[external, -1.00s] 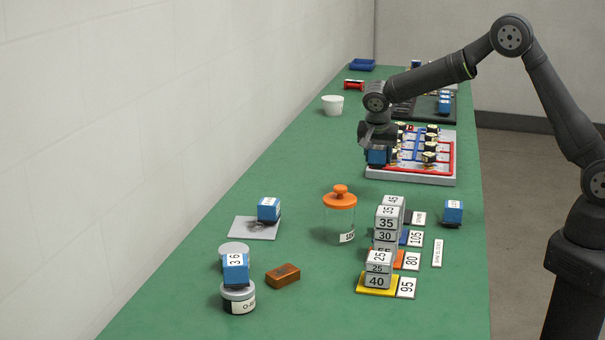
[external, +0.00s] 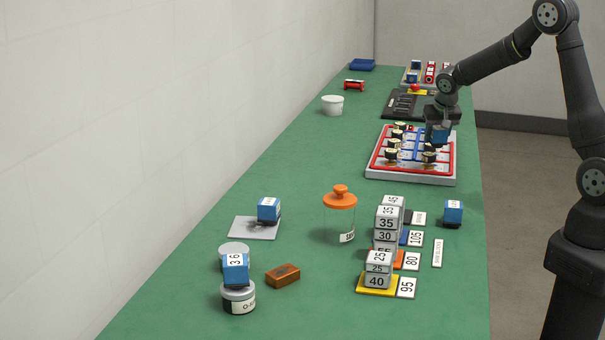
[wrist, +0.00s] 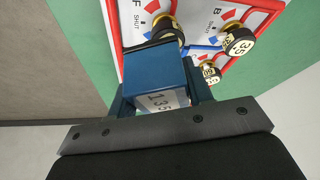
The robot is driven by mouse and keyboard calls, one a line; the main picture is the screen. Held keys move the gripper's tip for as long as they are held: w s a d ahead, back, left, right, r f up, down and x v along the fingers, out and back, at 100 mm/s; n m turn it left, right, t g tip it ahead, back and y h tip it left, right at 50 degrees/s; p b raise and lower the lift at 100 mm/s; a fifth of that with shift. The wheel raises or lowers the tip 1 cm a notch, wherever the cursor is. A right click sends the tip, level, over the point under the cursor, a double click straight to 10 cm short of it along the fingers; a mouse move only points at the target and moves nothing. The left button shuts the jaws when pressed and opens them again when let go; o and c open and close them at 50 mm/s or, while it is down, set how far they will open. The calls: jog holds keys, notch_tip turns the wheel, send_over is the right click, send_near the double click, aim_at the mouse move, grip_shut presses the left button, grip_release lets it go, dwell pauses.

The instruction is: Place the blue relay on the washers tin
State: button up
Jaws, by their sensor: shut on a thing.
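My gripper (external: 438,128) is shut on a blue relay (external: 438,136), held above the far right part of the valve board. The wrist view shows this relay (wrist: 160,72) between the fingers, with a white label that seems to read 135. Two round tins stand at the near left of the bench. The nearer tin (external: 238,303) has a label starting "O-RI" and bears another blue relay (external: 236,267). The tin behind it (external: 234,247) has a grey lid, partly hidden by that relay. Its label is hidden, so I cannot tell if it is the washers tin.
The valve board (external: 375,176) has a red rim and several black knobs. An orange-lidded jar (external: 340,218), stacked grey blocks (external: 386,224) and a brown block (external: 283,275) stand nearer. More relays sit on a grey plate (external: 245,232) and at the right edge (external: 453,213).

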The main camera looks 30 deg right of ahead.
jog(key=s+d+n, duration=0.1)
jog(key=d, duration=0.4)
jog(key=w+a+n+y, duration=0.15)
jog(key=w+a, duration=0.25)
jog(key=a, duration=0.4)
jog(key=w+a+n, duration=0.2)
jog(key=w+a, duration=0.2)
jog(key=a, duration=0.4)
jog(key=a+f, duration=0.2)
jog(key=a, duration=0.1)
jog(key=w+a+f, duration=0.1)
jog(key=a+f, duration=0.1)
jog(key=a, duration=0.2)
jog(key=a+f, duration=0.2)
jog(key=a, duration=0.1)
jog(key=shift+w+a, duration=0.2)
jog(key=shift+a, duration=0.2)
jog(key=shift+a+f, duration=0.3)
jog(key=shift+a, duration=0.15)
jog(key=shift+f, duration=2)
jog(key=shift+f, duration=0.1)
jog(key=o, duration=0.8)
jog(key=shift+c, duration=0.2)
jog(key=shift+o, duration=0.3)
jog(key=v, duration=1.2)
jog(key=shift+d, duration=0.15)
